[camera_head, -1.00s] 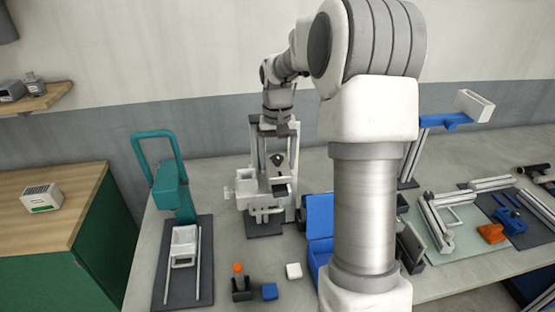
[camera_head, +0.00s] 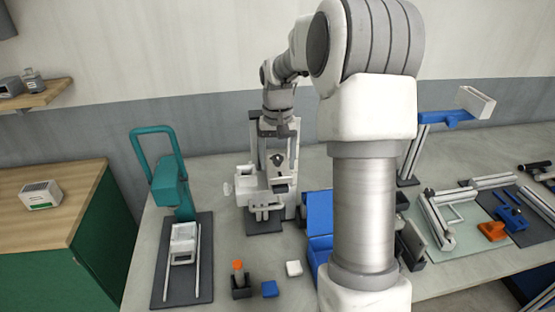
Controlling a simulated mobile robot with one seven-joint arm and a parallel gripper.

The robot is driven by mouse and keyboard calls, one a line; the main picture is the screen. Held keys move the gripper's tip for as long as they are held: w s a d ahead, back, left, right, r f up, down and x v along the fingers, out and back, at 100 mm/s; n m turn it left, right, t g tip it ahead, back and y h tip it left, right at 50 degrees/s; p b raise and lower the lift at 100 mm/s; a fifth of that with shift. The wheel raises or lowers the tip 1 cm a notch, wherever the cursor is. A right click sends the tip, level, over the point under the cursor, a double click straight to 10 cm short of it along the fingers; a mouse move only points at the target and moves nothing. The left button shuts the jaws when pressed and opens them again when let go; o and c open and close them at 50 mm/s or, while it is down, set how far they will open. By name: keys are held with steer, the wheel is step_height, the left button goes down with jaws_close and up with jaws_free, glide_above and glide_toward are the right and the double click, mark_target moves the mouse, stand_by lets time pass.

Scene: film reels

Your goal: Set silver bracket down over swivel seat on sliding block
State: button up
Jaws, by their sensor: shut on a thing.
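My gripper (camera_head: 278,143) points down at the upright white and grey stand (camera_head: 294,190) at the back middle of the bench. It is shut on a small silver-grey piece (camera_head: 278,161), apparently the silver bracket, in front of the stand's uprights. The white sliding block (camera_head: 250,182) appears to be low on the stand, with part of it just left of and below the held piece. The swivel seat cannot be told apart clearly. Whether the bracket touches the block cannot be told at this size. The fingertips are hard to make out.
A teal press (camera_head: 172,185) stands to the left on a dark base. A blue open box (camera_head: 319,218) is right of the stand, partly behind my arm.

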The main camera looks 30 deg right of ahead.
steer(key=shift+f, duration=0.4)
steer(key=o, duration=1.6)
steer(key=shift+c, duration=0.2)
steer(key=shift+r, duration=0.1)
